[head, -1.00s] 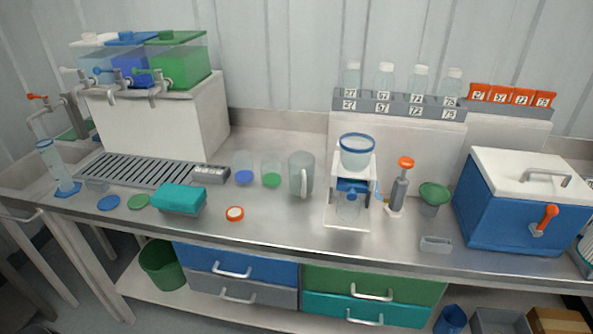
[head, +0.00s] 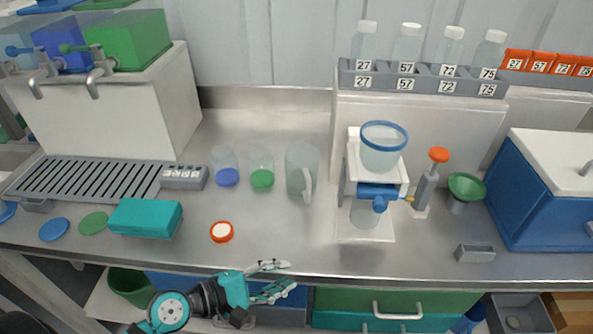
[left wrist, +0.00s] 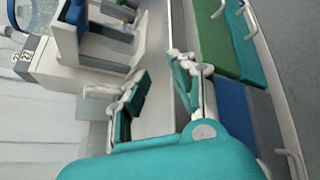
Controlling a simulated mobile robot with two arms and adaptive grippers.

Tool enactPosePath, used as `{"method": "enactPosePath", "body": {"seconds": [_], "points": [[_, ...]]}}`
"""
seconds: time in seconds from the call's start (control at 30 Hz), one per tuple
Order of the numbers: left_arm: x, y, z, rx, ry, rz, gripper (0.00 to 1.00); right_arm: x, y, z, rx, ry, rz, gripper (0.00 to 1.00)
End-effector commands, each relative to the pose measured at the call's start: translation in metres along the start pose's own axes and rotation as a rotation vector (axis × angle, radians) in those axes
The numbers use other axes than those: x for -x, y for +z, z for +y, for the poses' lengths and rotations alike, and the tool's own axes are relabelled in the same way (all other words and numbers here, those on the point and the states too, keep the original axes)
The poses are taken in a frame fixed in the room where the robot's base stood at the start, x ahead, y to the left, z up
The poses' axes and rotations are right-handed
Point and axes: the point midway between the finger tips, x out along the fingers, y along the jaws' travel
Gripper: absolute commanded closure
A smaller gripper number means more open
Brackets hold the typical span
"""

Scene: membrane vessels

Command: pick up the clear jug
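The clear jug (head: 301,165) is a translucent grey vessel with a pale handle. It stands upright on the steel bench in the head view, between the green-bottomed cup and the white filter stand. My left gripper (head: 288,278) is at the bench's front edge, below and in front of the jug and apart from it. Its two fingers are spread, with nothing between them. They also show open in the left wrist view (left wrist: 160,72). A pale handle and grey body beyond the fingers there appear to be the jug (left wrist: 95,132), partly hidden. My right gripper is not in view.
Cups with blue (head: 226,170) and green (head: 262,172) bottoms stand left of the jug. The white filter stand (head: 366,226) is close on its right. An orange-rimmed lid (head: 222,232) and teal block (head: 146,218) lie front left. The bench directly before the jug is clear.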

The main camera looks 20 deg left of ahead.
Motion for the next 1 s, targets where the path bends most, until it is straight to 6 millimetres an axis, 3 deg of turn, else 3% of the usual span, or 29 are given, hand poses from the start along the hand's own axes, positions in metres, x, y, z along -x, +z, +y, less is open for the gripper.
{"method": "enactPosePath", "body": {"seconds": [0.17,0.4,0.57,0.67,1.0], "points": [[0.008,-0.001,0.034,0.276,0.119,-0.051,0.75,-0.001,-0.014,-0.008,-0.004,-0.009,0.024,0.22],[0.024,-0.027,0.082,0.712,0.298,-0.114,0.75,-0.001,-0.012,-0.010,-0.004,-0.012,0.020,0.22],[0.029,-0.039,0.102,0.887,0.369,-0.145,0.75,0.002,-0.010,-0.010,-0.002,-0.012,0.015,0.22],[0.019,-0.039,0.110,0.903,0.376,-0.151,0.75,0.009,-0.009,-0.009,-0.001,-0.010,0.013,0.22],[-0.049,-0.041,0.137,0.898,0.376,-0.149,0.75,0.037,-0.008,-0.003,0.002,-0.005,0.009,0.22]]}}
